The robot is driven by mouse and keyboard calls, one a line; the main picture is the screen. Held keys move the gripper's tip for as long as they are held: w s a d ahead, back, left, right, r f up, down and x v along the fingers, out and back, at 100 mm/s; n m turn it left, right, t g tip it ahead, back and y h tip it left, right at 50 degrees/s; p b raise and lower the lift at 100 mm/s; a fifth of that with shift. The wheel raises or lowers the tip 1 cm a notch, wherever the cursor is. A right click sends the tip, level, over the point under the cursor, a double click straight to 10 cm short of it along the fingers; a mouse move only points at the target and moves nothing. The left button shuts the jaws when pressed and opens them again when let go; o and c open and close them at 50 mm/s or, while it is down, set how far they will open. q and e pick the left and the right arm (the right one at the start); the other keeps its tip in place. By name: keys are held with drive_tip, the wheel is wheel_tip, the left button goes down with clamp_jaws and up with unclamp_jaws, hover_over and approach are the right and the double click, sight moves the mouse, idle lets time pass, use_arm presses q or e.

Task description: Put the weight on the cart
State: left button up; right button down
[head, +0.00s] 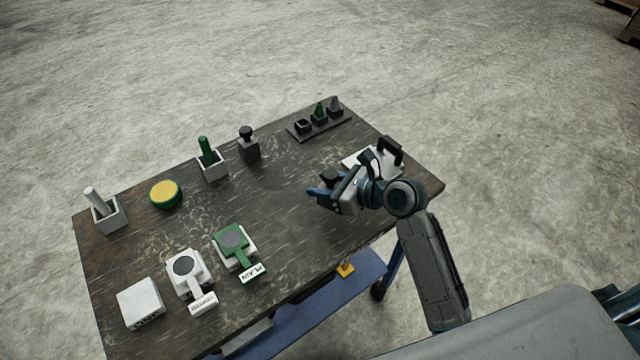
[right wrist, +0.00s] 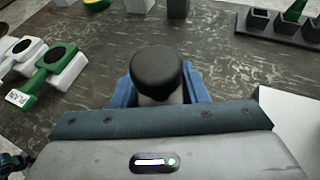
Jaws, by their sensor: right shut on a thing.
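My right gripper (head: 318,194) is over the right part of the table. It is shut on a dark thing with a rounded black top, which I take to be the weight (head: 330,177). In the right wrist view the weight (right wrist: 157,72) stands between the blue fingers (right wrist: 158,98), its lower part hidden. Whether it touches the table is unclear. A flat white piece with a black handle, likely the cart (head: 390,149), is behind my gripper and partly hidden. Its white top (right wrist: 292,122) shows at the right in the right wrist view. My left gripper is out of view.
A dark tray (head: 322,128) with small blocks lies at the back. A grey block with a black knob (head: 248,146), a green-handled holder (head: 210,160) and a yellow disc (head: 165,194) stand left. White and green labelled devices (head: 234,246) sit at the front. The table's middle is clear.

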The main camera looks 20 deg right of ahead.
sight(320, 187)
drive_tip(key=shift+w+a, duration=0.2)
drive_tip(key=shift+w, duration=1.05)
drive_tip(key=shift+f+p, duration=0.35)
drive_tip(key=shift+f, duration=1.4)
drive_tip(key=c, duration=1.2)
unclamp_jaws()
drive_tip(key=shift+f, duration=0.2)
drive_tip(key=shift+c, duration=0.2)
drive_tip(key=o, duration=0.4)
drive_tip(key=shift+s, duration=0.1)
drive_tip(key=shift+r, duration=0.1)
drive_tip(key=b+v, duration=0.1)
drive_tip(key=v, duration=1.1)
